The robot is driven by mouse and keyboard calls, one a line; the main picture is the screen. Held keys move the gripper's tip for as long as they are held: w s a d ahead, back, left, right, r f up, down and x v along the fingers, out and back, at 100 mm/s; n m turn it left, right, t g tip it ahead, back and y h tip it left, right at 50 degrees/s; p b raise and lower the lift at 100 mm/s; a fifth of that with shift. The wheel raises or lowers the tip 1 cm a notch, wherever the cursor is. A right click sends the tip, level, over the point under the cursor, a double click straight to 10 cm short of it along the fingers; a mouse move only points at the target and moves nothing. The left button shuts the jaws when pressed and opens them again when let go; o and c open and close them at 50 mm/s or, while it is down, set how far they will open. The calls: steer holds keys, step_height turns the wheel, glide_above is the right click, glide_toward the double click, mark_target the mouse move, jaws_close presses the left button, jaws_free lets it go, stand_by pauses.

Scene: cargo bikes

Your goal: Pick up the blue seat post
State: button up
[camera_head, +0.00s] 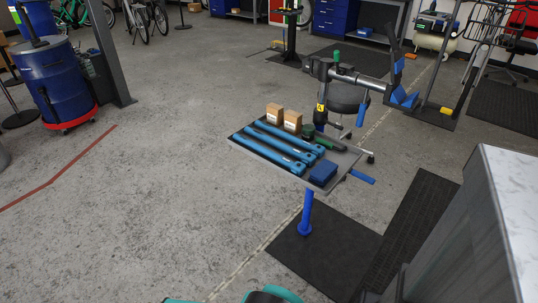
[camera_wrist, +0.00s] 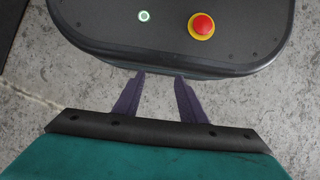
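Several long blue tubes, which look like seat posts, lie side by side on a grey tray (camera_head: 348,160) in the head view. The nearest blue seat post (camera_head: 262,152) lies along the tray's front left edge. I cannot tell which one the task means. My gripper (camera_wrist: 160,77) shows in the wrist view with its two dark purple fingers apart and nothing between them. It points at a dark panel of my own body with a red button, far from the tray. No seat post shows in the wrist view.
The tray also holds two cardboard boxes (camera_head: 283,116), a blue box (camera_head: 323,172) and a dark green tool. It is by a work stand with a blue column (camera_head: 307,213). A pale-topped counter (camera_head: 515,190) stands at the right.

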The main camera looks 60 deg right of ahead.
mark_target(289, 161)
steer(key=w+d+r+p, duration=0.4)
steer(key=w+d+r, duration=0.6)
steer(key=d, duration=0.2)
steer(key=w+d+r+m+p, duration=0.1)
steer(key=w+d+r+p, duration=0.1)
steer(key=d+r, duration=0.65)
steer(key=w+d+r+p, duration=0.2)
steer(key=d+r, duration=0.5)
steer(key=d, duration=0.2)
steer(key=s+d+r+m+p, duration=0.1)
steer(key=s+d+r+p, duration=0.15)
steer(key=d+r, duration=0.65)
steer(key=s+d+r+p, duration=0.2)
steer(key=s+d+r, duration=0.1)
steer(key=d+r, duration=0.55)
steer(key=s+d+r+p, duration=0.1)
steer(key=s+d+r, duration=0.4)
steer(key=r, duration=0.3)
steer(key=s+d+r+m+y+p, duration=0.1)
steer(key=s+d+r+p, duration=0.1)
steer(key=s+d+r, duration=0.4)
step_height(289, 161, up, 3)
steer(key=shift+s+r, duration=0.1)
steer(key=shift+s, duration=0.25)
